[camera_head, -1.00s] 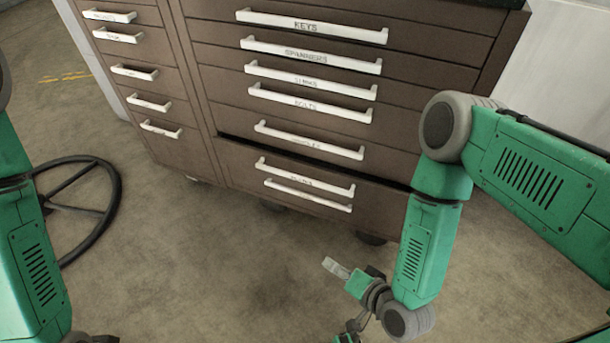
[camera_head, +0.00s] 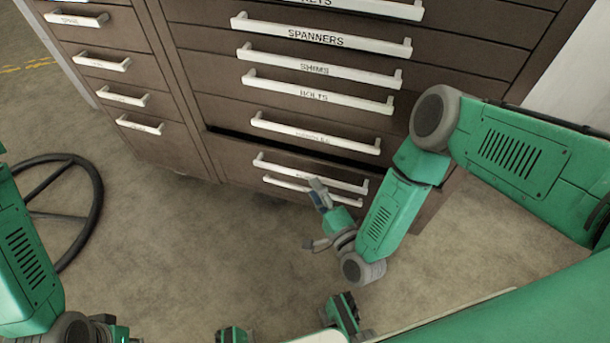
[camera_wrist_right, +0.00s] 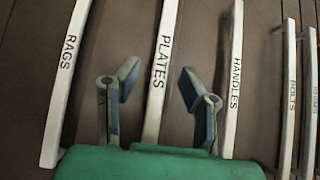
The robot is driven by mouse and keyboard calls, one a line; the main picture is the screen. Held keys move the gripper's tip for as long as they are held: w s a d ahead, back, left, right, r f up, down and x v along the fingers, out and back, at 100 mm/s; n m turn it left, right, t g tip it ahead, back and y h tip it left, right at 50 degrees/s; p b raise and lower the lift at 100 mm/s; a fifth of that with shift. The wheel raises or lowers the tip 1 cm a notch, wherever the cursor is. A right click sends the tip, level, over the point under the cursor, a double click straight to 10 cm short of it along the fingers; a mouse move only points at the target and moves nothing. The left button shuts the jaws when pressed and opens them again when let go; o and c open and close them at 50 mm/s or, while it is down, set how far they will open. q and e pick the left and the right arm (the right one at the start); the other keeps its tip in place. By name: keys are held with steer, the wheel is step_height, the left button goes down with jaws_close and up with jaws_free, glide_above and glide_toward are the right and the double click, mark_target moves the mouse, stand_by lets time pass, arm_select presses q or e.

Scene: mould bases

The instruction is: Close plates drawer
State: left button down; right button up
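The plates drawer stands out a little from the brown cabinet, with a dark gap above its front. Its white handle (camera_head: 310,172) shows low on the cabinet and, labelled PLATES, in the right wrist view (camera_wrist_right: 164,70). My right gripper (camera_head: 315,217) is in front of the lowest drawers. In the right wrist view its fingers (camera_wrist_right: 153,100) are spread, one on each side of the PLATES handle in the picture, with nothing held. Contact cannot be told. My left gripper (camera_head: 112,325) shows only partly at the bottom left; its fingers are unclear.
The RAGS handle (camera_head: 290,185) is just below and the HANDLES handle (camera_head: 315,133) above. More drawers fill the cabinet (camera_head: 190,60). A dark wheel-like ring (camera_head: 95,210) is at the left. The floor (camera_head: 215,250) in front is clear.

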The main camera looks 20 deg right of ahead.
mark_target(306, 178)
steer(key=w, duration=0.2)
steer(key=w+a+b, duration=0.1)
steer(key=w, duration=0.1)
steer(key=shift+w+a, duration=0.15)
steer(key=shift+a, duration=0.05)
steer(key=shift+w, duration=0.35)
steer(key=shift+w+d, duration=0.1)
steer(key=shift+w, duration=0.2)
jaws_close()
